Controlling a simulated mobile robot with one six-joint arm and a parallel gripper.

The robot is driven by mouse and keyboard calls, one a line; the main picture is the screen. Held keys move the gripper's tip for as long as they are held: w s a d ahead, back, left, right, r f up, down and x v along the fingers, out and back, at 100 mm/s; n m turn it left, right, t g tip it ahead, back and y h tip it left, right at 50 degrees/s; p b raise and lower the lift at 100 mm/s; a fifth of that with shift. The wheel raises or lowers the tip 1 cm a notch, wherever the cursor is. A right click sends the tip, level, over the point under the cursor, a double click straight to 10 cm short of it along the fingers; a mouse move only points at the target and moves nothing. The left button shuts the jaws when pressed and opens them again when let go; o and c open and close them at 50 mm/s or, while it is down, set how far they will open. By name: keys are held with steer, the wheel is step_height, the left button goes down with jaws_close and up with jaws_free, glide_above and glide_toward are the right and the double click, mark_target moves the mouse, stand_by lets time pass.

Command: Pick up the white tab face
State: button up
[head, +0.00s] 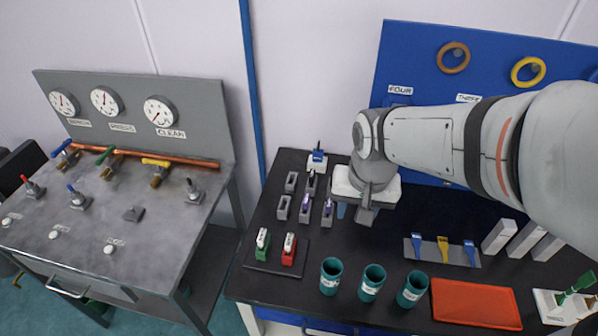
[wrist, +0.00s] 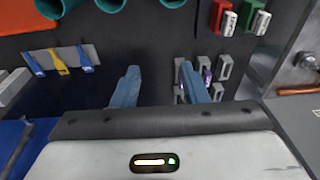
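White tab faces with small dark print show on a red block (head: 289,257) and a green block (head: 262,246) at the front left of the black table. The white faces stand at the red block (head: 290,242) and the green block (head: 263,236); I cannot tell which is meant. In the wrist view, the white faces show at upper right by the red (wrist: 229,23) and green (wrist: 262,22) blocks. My gripper (head: 354,213) is open and empty above the table, to the right of and behind both blocks. Its two blue fingers (wrist: 160,75) are spread apart.
Grey slotted holders (head: 283,207), some with purple pieces, stand left of my gripper. Teal cups (head: 371,283) and an orange tray (head: 476,303) line the front. A rack with blue and yellow clips (head: 443,249) and white blocks (head: 498,237) are to the right.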

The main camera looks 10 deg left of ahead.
steer(key=g, duration=0.2)
glide_above(289, 239)
steer(key=f, duration=0.6)
steer(key=shift+s+d+f+p, duration=0.25)
steer(key=shift+d+f+p, duration=0.05)
steer(key=shift+d+f, duration=0.05)
steer(key=shift+m, duration=0.3)
steer(key=f, duration=0.2)
steer(key=f+p, duration=0.1)
steer(key=f, duration=0.5)
steer(key=shift+w+a, duration=0.2)
steer(key=shift+a, duration=0.1)
jaws_close()
